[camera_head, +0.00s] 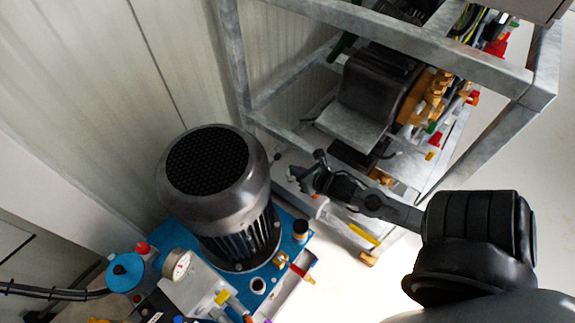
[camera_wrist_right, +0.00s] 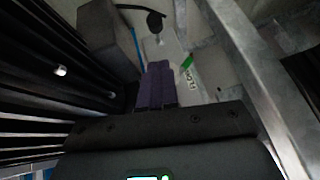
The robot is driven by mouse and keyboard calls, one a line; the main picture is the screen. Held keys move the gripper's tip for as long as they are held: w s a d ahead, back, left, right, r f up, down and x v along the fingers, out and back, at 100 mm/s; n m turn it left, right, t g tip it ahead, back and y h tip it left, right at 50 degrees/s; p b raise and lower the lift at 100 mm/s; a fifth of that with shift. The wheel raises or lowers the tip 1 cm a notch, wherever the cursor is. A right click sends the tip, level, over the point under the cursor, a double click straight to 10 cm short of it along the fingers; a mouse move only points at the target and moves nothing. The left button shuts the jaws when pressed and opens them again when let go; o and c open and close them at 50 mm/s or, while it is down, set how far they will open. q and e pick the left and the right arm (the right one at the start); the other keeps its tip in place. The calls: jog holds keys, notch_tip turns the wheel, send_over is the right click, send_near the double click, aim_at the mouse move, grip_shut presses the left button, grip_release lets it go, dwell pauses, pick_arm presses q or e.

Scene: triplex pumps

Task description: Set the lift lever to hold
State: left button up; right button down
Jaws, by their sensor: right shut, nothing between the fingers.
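My right gripper (camera_head: 303,174) reaches in from the lower right, between the motor and the metal frame. In the right wrist view its two purple fingers (camera_wrist_right: 155,85) are shut together with nothing between them. Just beyond the fingertips is a dark knob on a thin curved rod (camera_wrist_right: 155,20); I cannot tell for sure that this is the lift lever. A green and white label (camera_wrist_right: 190,72) is beside the fingers, its text too small to read surely. The lever's setting cannot be made out in the head view. My left gripper is not in view.
A large black finned motor (camera_head: 215,190) stands on a blue base (camera_head: 305,240) left of the gripper. A grey metal frame (camera_head: 385,35) with a pump (camera_head: 375,90) is behind and right. A pressure gauge (camera_head: 178,264) is at lower left. Bare floor (camera_head: 345,285) lies in front.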

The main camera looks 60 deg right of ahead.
jog(key=w, duration=0.1)
jog(key=w+d+b, duration=0.1)
jog(key=w, duration=0.1)
jog(key=shift+w+d+f, duration=0.1)
jog(key=shift+w+f, duration=0.05)
jog(key=shift+w, duration=0.05)
jog(key=shift+w+d+r, duration=0.25)
jog(key=shift+w+d, duration=0.05)
jog(key=shift+w, duration=0.35)
